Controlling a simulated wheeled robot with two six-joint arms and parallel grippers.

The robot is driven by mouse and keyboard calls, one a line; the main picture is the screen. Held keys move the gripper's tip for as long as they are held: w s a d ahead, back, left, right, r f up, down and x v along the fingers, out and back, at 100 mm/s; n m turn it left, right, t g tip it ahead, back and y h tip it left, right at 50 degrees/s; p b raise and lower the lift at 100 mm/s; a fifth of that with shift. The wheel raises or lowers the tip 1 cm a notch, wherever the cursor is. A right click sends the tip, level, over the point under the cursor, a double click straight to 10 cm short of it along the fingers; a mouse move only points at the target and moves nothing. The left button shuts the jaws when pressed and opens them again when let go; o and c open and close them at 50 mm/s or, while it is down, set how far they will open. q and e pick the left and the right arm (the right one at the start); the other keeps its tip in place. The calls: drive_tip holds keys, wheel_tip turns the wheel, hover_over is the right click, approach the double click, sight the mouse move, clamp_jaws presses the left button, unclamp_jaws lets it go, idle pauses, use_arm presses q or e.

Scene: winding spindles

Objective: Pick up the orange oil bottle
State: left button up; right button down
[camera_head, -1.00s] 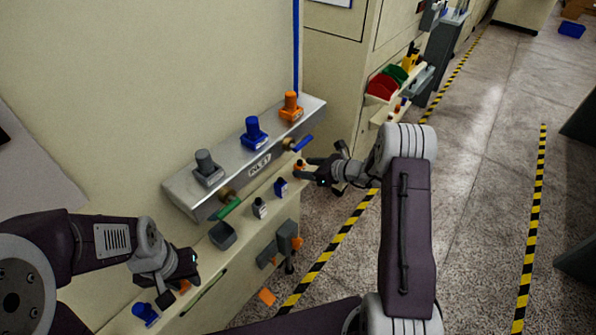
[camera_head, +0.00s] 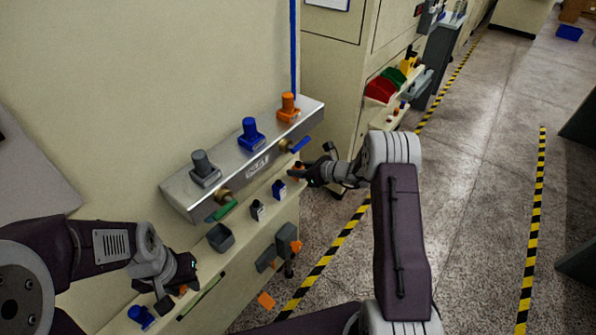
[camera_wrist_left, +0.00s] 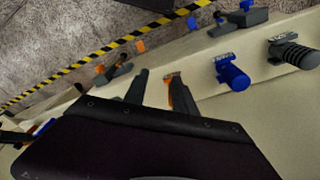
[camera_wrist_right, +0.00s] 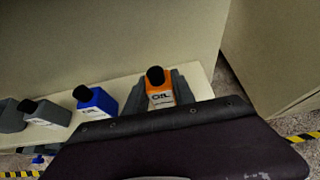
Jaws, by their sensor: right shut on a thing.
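The orange oil bottle (camera_wrist_right: 160,98), with a black cap and an OIL label, stands at the end of a pale ledge in the right wrist view. My right gripper (camera_wrist_right: 160,90) is shut on it, one finger on each side. In the head view my right gripper (camera_head: 302,172) reaches the ledge from the right and mostly hides the bottle. My left gripper (camera_wrist_left: 158,78) is open, with a gap between its fingers. An orange-tipped part (camera_wrist_left: 171,77) shows beside one of its fingers. In the head view my left gripper (camera_head: 178,283) is over the ledge's near end.
A blue bottle (camera_wrist_right: 95,100) and a grey bottle (camera_wrist_right: 48,111) stand left of the orange one. A metal manifold (camera_head: 240,160) with grey, blue and orange knobs is above the ledge. A grey cup (camera_head: 220,238) sits on the ledge. Open floor (camera_head: 450,230) lies to the right.

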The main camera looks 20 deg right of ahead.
sight(299, 163)
wheel_tip(299, 163, up, 4)
drive_tip(key=shift+s+d+r, duration=0.1)
drive_tip(key=shift+r, duration=0.05)
drive_tip(key=s+d+r, duration=0.2)
drive_tip(key=s+r, duration=0.1)
drive_tip(key=s, duration=0.2)
drive_tip(key=s+d+r+b, duration=0.1)
drive_tip(key=s+d+r, duration=0.1)
drive_tip(key=s, duration=0.3)
drive_tip(key=shift+s+d+r, duration=0.15)
drive_tip(key=shift+s+r, duration=0.25)
drive_tip(key=shift+r, duration=0.35)
